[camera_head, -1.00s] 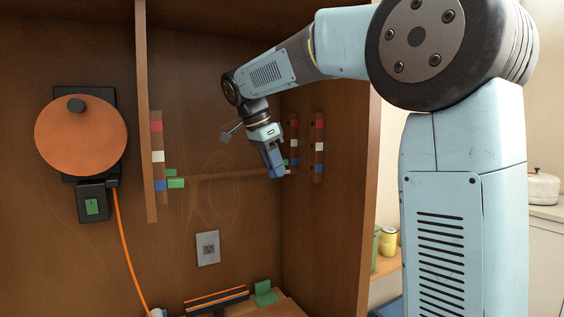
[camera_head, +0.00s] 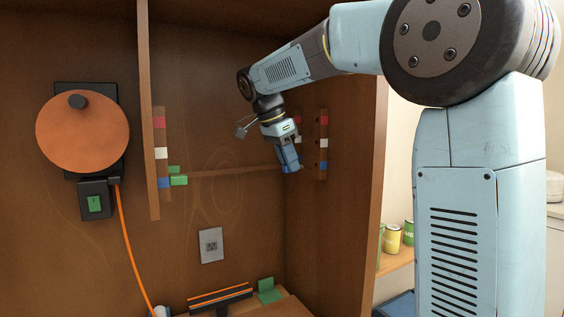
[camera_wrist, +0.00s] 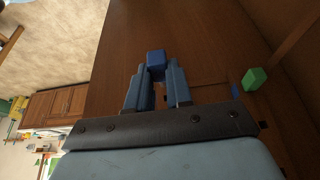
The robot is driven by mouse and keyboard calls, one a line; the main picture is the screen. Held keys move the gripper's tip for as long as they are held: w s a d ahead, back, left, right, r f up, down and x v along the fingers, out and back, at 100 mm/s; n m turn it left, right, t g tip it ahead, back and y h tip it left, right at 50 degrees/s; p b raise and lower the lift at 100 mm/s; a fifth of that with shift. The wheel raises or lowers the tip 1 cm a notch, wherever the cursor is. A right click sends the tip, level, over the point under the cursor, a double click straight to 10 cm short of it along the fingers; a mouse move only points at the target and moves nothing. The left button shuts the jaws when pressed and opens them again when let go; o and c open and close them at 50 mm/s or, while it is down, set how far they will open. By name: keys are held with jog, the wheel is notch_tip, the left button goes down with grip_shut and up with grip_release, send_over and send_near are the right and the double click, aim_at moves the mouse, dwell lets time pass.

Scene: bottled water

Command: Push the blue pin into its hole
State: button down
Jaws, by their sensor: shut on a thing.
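My gripper (camera_head: 291,164) is in front of the right inner side of the wooden cabinet, close to the hole strips. In the wrist view my gripper (camera_wrist: 156,72) is shut on a blue pin (camera_wrist: 155,57), whose square blue end shows at the fingertips. The right strip (camera_head: 321,145) carries red, white and blue marks. A second marked strip (camera_head: 295,126) beside it is partly hidden by the gripper. The pin's hole and whether the pin touches it cannot be seen.
A green pin (camera_head: 179,180) sticks out at the left marked strips (camera_head: 160,140); a green block also shows in the wrist view (camera_wrist: 255,78). A low ledge (camera_head: 225,173) crosses the back wall. An orange disc (camera_head: 82,132) hangs at left. The space below the gripper is clear.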

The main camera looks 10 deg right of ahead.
jog(key=shift+w+d, duration=0.2)
jog(key=shift+d, duration=0.45)
jog(key=shift+w+d, duration=0.15)
jog(key=shift+d, duration=0.5)
jog(key=shift+w+d+r, duration=0.1)
jog(key=shift+w+d, duration=0.15)
jog(key=shift+d, duration=0.6)
jog(key=shift+w+d, duration=0.25)
jog(key=shift+d, duration=0.55)
dwell(1.0)
jog(key=c, duration=0.9)
grip_release()
jog(key=shift+d, duration=0.1)
jog(key=shift+c, duration=0.2)
jog(key=v, duration=1.3)
jog(key=shift+a+r, duration=0.2)
jog(key=shift+r, duration=0.1)
